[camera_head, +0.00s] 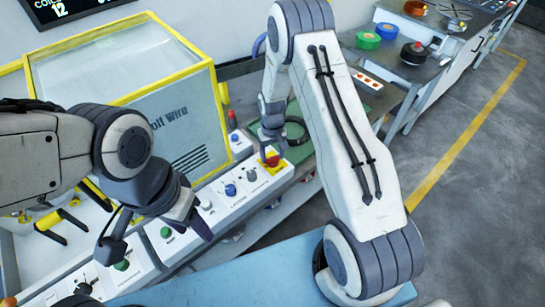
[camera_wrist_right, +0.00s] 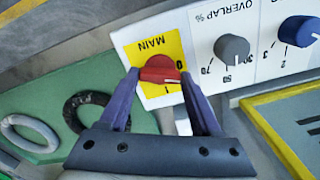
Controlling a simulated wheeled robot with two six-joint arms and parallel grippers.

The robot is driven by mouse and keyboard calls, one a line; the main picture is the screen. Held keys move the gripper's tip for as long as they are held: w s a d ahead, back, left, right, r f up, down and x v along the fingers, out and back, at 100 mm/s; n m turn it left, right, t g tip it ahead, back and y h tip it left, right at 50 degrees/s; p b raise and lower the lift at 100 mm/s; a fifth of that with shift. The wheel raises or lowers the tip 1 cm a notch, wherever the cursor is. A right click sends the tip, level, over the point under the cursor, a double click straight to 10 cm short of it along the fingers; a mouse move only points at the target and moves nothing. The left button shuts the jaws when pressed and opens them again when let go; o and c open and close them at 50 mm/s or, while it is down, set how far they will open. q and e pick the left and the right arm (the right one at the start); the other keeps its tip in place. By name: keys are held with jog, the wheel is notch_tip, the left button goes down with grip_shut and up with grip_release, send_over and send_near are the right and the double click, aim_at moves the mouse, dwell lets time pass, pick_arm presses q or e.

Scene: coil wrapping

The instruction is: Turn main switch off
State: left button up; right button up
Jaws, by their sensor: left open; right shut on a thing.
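The main switch is a red knob (camera_wrist_right: 160,69) on a yellow plate (camera_wrist_right: 150,50) marked MAIN, with 0 and 1 marks. My right gripper (camera_wrist_right: 160,95) is shut on the knob, one finger on each side. In the head view, the switch's yellow plate (camera_head: 272,169) is at the far right end of the control panel, with my right gripper (camera_head: 270,145) over it. My left gripper (camera_head: 155,236) is open and empty above the panel's left part.
Black and grey rings (camera_wrist_right: 30,133) lie on a green surface beside the panel. A yellow-framed machine (camera_head: 125,70) stands behind. A blue surface (camera_head: 250,272) lies in front.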

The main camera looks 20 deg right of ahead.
aim_at(272, 157)
jog(key=shift+n+b, duration=0.65)
jog(key=shift+n, duration=1.65)
jog(key=shift+w, duration=0.1)
jog(key=o, duration=1.4)
jog(key=shift+r, duration=0.15)
notch_tip(272, 157, up, 10)
jog(key=shift+r+b, duration=0.15)
jog(key=shift+b, duration=0.9)
